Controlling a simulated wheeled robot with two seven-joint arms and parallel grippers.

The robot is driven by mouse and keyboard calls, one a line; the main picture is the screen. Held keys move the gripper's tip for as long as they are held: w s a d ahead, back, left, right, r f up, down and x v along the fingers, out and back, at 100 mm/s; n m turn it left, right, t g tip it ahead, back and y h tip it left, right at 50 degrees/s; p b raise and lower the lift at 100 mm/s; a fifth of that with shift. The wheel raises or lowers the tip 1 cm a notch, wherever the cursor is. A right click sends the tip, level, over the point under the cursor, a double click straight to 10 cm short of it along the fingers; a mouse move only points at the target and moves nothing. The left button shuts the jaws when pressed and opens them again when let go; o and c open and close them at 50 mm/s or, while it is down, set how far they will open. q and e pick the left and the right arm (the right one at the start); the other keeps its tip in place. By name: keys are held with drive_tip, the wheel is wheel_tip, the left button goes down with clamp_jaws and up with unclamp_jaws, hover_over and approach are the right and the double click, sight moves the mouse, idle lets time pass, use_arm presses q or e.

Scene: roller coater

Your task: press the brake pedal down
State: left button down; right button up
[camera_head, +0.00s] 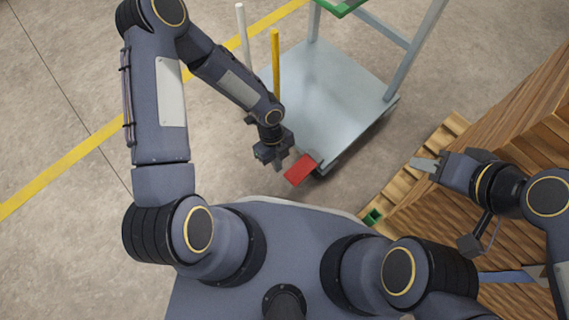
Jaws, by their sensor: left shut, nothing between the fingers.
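The brake pedal (300,169) is a red plate at the near corner of a grey wheeled cart (335,95). My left gripper (281,163) is shut and empty, just to the left of the pedal. I cannot tell whether its fingertips touch the pedal or are a little apart from it. My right gripper (424,163) is at the right, over the edge of a wooden pallet, away from the pedal. Its fingers point left and look close together, but whether they are shut is unclear.
A white post (243,35) and a yellow post (275,60) stand at the cart's left side. A wooden crate (530,120) stands on a pallet (405,185) at the right. A yellow floor line (70,160) crosses the left.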

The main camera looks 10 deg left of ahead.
use_arm(q)
drive_tip(key=r, duration=0.1)
drive_tip(key=a+r, duration=0.1)
drive_tip(key=shift+s+a+r+p, duration=0.15)
drive_tip(key=shift+r+p, duration=0.2)
drive_tip(key=shift+p, duration=0.05)
idle(0.3)
drive_tip(key=w+a+r+n+t, duration=0.1)
drive_tip(key=a+r+n+t, duration=0.1)
drive_tip(key=a+r+n, duration=0.55)
drive_tip(key=w+a+r+n+t, duration=0.15)
drive_tip(key=r+n, duration=0.25)
drive_tip(key=r, duration=0.6)
drive_tip(key=s+a+r+n+t+h, duration=0.2)
drive_tip(key=s+r+n+t, duration=0.3)
drive_tip(key=s+r+n, duration=0.8)
wheel_tip(320, 180, up, 36)
drive_tip(key=w+n+p, duration=0.1)
drive_tip(key=n+p, duration=0.1)
drive_tip(key=p, duration=3.3)
drive_tip(key=shift+w+d+r, duration=0.15)
drive_tip(key=shift+w+d, duration=0.05)
drive_tip(key=shift+d, duration=0.15)
